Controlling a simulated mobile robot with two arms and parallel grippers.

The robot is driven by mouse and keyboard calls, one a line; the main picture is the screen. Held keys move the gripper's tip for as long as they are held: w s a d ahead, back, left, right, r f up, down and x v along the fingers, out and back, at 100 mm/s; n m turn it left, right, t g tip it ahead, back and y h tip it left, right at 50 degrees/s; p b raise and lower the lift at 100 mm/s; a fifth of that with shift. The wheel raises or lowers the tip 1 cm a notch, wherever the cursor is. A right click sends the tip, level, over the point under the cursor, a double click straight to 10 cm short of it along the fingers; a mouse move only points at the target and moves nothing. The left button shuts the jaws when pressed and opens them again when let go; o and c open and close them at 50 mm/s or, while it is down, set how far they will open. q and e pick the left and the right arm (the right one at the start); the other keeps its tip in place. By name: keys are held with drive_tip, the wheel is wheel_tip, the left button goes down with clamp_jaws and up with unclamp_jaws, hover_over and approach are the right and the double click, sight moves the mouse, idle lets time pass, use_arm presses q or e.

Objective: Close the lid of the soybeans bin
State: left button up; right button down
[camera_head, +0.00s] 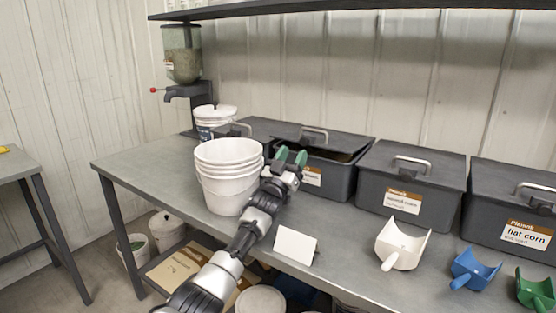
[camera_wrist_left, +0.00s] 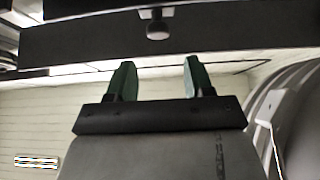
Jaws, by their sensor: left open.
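A dark grey bin (camera_head: 337,182) stands behind my left gripper, its orange and white label (camera_head: 312,176) too hidden to read. Its lid (camera_head: 345,144), with a metal handle, looks raised at the front, with a dark gap under it. I cannot tell for sure that this is the soybeans bin. My left gripper (camera_head: 291,156) is open and empty, its green fingertips pointing up in front of the bin's left front; I cannot tell whether they touch it. In the left wrist view the two green fingers (camera_wrist_left: 160,80) stand apart with nothing between them.
Stacked white buckets (camera_head: 228,170) stand left of my gripper. A white card (camera_head: 294,246), a white scoop (camera_head: 402,245), a blue scoop (camera_head: 473,270) and a green scoop (camera_head: 536,292) line the front. A shelf (camera_head: 350,7) hangs overhead.

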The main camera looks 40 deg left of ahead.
use_arm(q)
drive_tip(key=s+p, duration=0.5)
drive_tip(key=s, duration=0.2)
drive_tip(key=shift+s+d+p, duration=0.15)
drive_tip(key=shift+d+p, duration=0.1)
drive_tip(key=shift+p, duration=0.05)
use_arm(e)
drive_tip(key=shift+s+d+r, duration=0.2)
drive_tip(key=shift+s+r, duration=0.75)
drive_tip(key=shift+r, duration=0.2)
drive_tip(key=shift+s+d+r, duration=0.2)
drive_tip(key=shift+s+r, duration=0.7)
drive_tip(key=shift+r, duration=0.2)
